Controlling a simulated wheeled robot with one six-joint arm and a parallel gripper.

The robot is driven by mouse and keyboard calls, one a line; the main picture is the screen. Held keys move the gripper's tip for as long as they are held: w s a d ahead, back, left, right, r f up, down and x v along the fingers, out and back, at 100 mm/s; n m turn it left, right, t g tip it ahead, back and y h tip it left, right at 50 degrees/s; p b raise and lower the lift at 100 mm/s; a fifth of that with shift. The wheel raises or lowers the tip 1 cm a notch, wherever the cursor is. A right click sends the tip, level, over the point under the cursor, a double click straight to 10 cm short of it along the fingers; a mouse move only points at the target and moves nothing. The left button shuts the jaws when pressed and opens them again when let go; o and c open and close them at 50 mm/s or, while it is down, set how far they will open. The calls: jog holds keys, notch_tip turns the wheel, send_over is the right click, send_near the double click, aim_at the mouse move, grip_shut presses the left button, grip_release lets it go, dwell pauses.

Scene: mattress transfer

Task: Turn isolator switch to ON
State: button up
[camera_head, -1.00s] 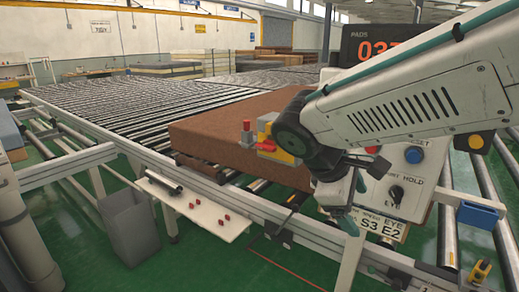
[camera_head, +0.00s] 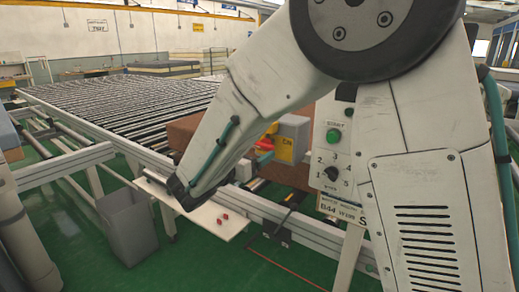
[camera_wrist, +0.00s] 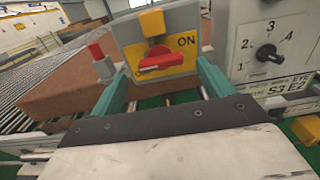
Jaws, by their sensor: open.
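The isolator switch is a grey box with a yellow plate (camera_wrist: 183,60) and a red handle (camera_wrist: 158,62) in the wrist view. The handle lies nearly level, and the ON mark is at the plate's upper right. My gripper (camera_wrist: 162,80) is open, its teal fingers apart on the near side of the switch, left and right of the handle. I cannot tell whether they touch it. In the head view the yellow switch box (camera_head: 287,146) shows just right of my arm, which hides much of the gripper.
A panel with a numbered rotary selector (camera_wrist: 266,53) stands close right of the switch. A red-topped post (camera_wrist: 97,52) stands close left. A brown mattress (camera_wrist: 60,85) lies behind on the roller conveyor (camera_head: 120,105). A grey bin (camera_head: 128,222) stands on the green floor.

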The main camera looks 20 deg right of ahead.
aim_at(262, 147)
jog(key=shift+x, duration=1.75)
jog(key=shift+c, duration=0.3)
jog(key=c, duration=0.9)
jog(key=shift+c, duration=0.2)
